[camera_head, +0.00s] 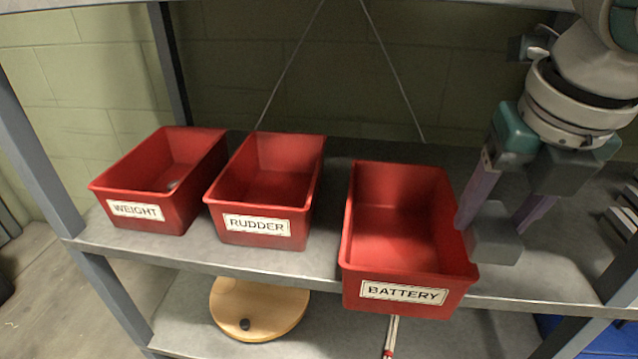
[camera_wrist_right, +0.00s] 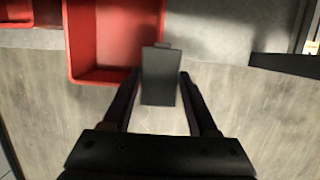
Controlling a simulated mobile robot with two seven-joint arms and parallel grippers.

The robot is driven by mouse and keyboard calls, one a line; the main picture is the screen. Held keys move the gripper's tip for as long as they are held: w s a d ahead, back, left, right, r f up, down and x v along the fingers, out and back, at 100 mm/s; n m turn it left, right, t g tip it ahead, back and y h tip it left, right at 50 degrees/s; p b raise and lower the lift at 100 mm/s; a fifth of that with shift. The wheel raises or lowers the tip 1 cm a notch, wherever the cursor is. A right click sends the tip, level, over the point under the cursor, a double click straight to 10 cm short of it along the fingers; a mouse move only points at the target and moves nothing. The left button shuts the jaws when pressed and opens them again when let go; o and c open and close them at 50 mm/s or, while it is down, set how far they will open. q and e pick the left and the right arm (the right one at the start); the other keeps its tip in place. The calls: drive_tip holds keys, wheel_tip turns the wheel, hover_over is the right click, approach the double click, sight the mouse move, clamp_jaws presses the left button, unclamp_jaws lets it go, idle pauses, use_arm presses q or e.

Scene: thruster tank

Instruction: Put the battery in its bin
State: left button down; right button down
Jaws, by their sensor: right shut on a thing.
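The battery bin (camera_head: 406,292) is a red open box labelled BATTERY at the shelf's front edge, and looks empty. Part of a red bin (camera_wrist_right: 72,40) also shows in the right wrist view. My right gripper (camera_head: 500,222) is shut on a dark grey block, the battery (camera_head: 494,236), just right of the battery bin's right wall. The battery (camera_wrist_right: 160,75) stands between the fingers of the right gripper (camera_wrist_right: 160,90) in the right wrist view. It overlaps the bin's edge there. My left gripper is not in view.
The red RUDDER bin (camera_head: 257,240) and the red WEIGHT bin (camera_head: 150,223) stand to the left on the same grey shelf (camera_head: 330,240). A small object lies in the WEIGHT bin. A round wooden stool (camera_head: 275,315) is below. A metal post (camera_head: 30,150) stands at left.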

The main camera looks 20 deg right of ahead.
drive_tip(key=w+a+b, duration=0.2)
drive_tip(key=w+a, duration=0.3)
drive_tip(key=w, duration=0.1)
wheel_tip(320, 180, down, 8)
drive_tip(key=b, duration=0.3)
drive_tip(key=shift+w+a+b, duration=0.1)
drive_tip(key=shift+a+b, duration=0.05)
drive_tip(key=shift+b, duration=0.25)
wheel_tip(320, 180, down, 4)
drive_tip(key=shift+f+b, duration=0.1)
drive_tip(key=shift+b, duration=1.05)
drive_tip(key=shift+c, duration=0.9)
unclamp_jaws()
